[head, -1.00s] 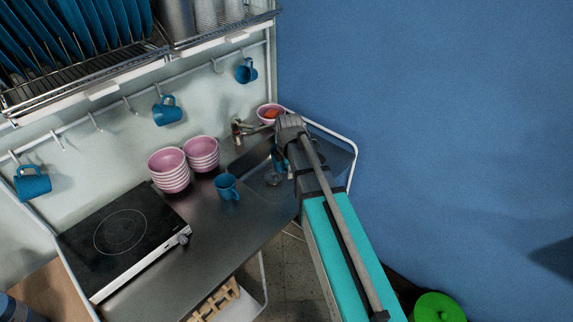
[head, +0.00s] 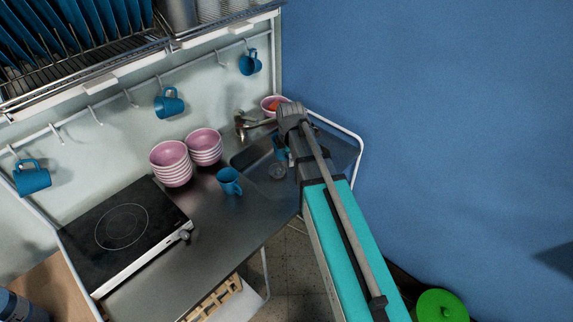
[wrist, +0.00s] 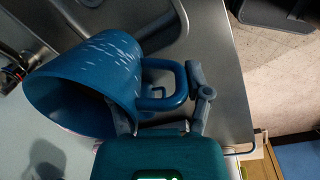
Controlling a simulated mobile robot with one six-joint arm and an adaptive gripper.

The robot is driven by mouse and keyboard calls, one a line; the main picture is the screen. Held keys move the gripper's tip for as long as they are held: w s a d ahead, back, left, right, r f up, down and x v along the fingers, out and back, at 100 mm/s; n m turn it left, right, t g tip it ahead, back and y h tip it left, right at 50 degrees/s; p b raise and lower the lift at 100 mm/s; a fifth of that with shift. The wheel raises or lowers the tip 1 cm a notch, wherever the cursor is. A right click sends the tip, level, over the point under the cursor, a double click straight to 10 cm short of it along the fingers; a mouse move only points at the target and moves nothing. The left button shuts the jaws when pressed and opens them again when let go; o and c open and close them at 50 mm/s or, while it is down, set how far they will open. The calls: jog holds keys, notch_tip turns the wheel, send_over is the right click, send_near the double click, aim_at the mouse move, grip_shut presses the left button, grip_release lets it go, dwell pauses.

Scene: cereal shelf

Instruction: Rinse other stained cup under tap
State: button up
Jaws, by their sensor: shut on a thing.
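My gripper (wrist: 160,122) is shut on the handle of a blue cup (wrist: 85,85) in the wrist view. The cup is tilted on its side, its mouth facing lower left. White streaks show on its outer wall. In the head view my arm hides most of the gripper, and a blue bit of the held cup (head: 280,153) shows over the sink (head: 250,157). The metal tap (head: 241,127) stands at the sink's back edge. I cannot tell whether water runs. Another blue cup (head: 229,181) stands upright on the counter left of the sink.
Two stacks of pink bowls (head: 170,165) stand on the counter behind the upright cup. A black hob (head: 122,228) is at the left. A bowl with orange-red contents (head: 272,103) sits behind the sink. Blue cups (head: 169,104) hang from the rail. A white rail (head: 340,132) bounds the counter's right.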

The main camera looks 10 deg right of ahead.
jog(key=w+a+f+m+b, duration=0.5)
jog(key=w+a+f+b, duration=0.7)
jog(key=f+b, duration=0.3)
jog(key=shift+w+h, duration=0.4)
jog(key=shift+a+f, duration=0.1)
jog(key=shift+s+d+f+m+t+y+b, duration=0.15)
jog(key=shift+d+t+y+b, duration=0.25)
jog(key=shift+y, duration=0.45)
jog(key=shift+s+d+f+m+t+y+b, duration=0.1)
jog(key=shift+s+d+t+y+b, duration=0.1)
jog(key=shift+d+y+b, duration=0.45)
jog(key=shift+s+d+f+m+t+y+b, duration=0.15)
jog(key=shift+d+t+y+b, duration=0.15)
jog(key=shift+d+y, duration=0.55)
jog(key=shift+s+d+r+t+y+b, duration=0.15)
jog(key=shift+d+r+t+y+b, duration=0.3)
jog(key=shift+y, duration=0.7)
jog(key=shift+s+d+r+y+b, duration=0.1)
jog(key=shift+d+r+y+b, duration=0.25)
jog(key=shift+r+y, duration=0.4)
jog(key=shift+d+r+t+y+b, duration=0.1)
jog(key=shift+r+t+y+b, duration=0.2)
jog(key=shift+y+b, duration=0.35)
jog(key=shift+r+t+y+b, duration=0.2)
jog(key=shift+t+y+b, duration=0.2)
jog(key=shift+y, duration=0.3)
dwell(0.4)
